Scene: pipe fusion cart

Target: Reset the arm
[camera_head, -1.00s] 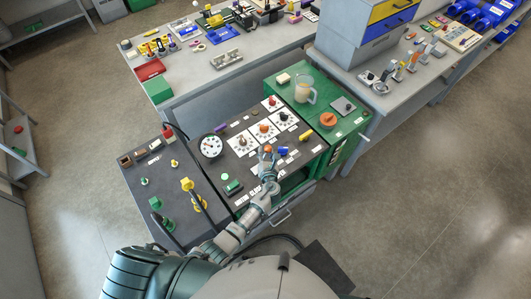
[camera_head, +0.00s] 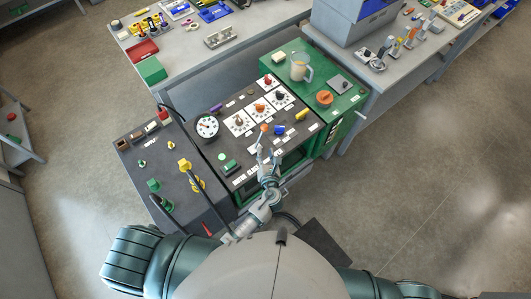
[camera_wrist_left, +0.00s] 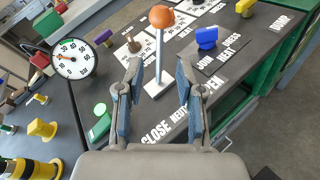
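The pipe fusion cart's dark control panel (camera_head: 240,130) is in the middle of the head view. A lever with an orange ball knob (camera_wrist_left: 161,17) on a metal rod stands on it, by labels reading CLOSE and OPEN. The knob also shows in the head view (camera_head: 264,128). My left gripper (camera_wrist_left: 158,75) is open, with its fingers on either side of the line to the rod. The knob lies beyond the fingertips, and I see no grip on it. In the head view the left gripper (camera_head: 267,158) is just in front of the lever. My right gripper is not in view.
A round white gauge (camera_head: 207,126), a blue knob (camera_wrist_left: 206,38) and a green button (camera_wrist_left: 100,109) are close around. Yellow-topped posts (camera_head: 185,167) stand left on the dark side surface. Open floor lies further right.

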